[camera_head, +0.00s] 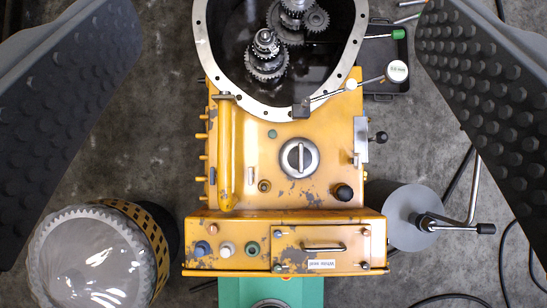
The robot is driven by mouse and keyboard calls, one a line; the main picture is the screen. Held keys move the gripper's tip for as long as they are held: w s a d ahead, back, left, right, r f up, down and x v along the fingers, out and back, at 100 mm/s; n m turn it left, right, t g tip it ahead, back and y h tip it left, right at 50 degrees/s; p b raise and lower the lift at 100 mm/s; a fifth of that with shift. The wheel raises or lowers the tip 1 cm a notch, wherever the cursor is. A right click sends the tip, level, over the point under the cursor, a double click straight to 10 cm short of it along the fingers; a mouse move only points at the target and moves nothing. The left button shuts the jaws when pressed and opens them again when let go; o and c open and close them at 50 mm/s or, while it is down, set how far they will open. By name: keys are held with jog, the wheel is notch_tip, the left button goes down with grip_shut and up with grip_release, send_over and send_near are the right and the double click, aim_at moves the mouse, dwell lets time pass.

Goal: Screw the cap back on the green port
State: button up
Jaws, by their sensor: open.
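My gripper (280,40) is open and empty, with one dark studded finger at the upper left and the other at the upper right, above the yellow transmission housing (318,195). On the housing's front ledge sit a blue port fitting (203,248), a white one (227,248) and a green port (253,248) in a row. Another small green round fitting (272,133) is on the housing top. A silver round cap with a grip bar (298,158) sits on the top. I cannot tell whether the green port is covered, and no loose cap can be made out.
The open bell housing (202,45) holds gears (266,58). A black tray (392,82) with tools lies at the upper right. A large toothed drum (95,260) stands lower left, and a grey disc with a lever (402,215) right of the housing. Cables cross the floor.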

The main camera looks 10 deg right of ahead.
jog(key=w+f+g+b, duration=0.1)
jog(key=w+f+g, duration=0.4)
jog(key=f, duration=1.2)
jog(key=g+b, duration=0.4)
jog(key=g, duration=0.1)
send_over(272, 133)
notch_tip(272, 133, down, 46)
jog(key=shift+s+f+b, duration=0.1)
jog(key=shift+f+b, duration=0.7)
jog(key=shift+f, duration=4.4)
grip_shut()
jog(key=shift+r, duration=0.15)
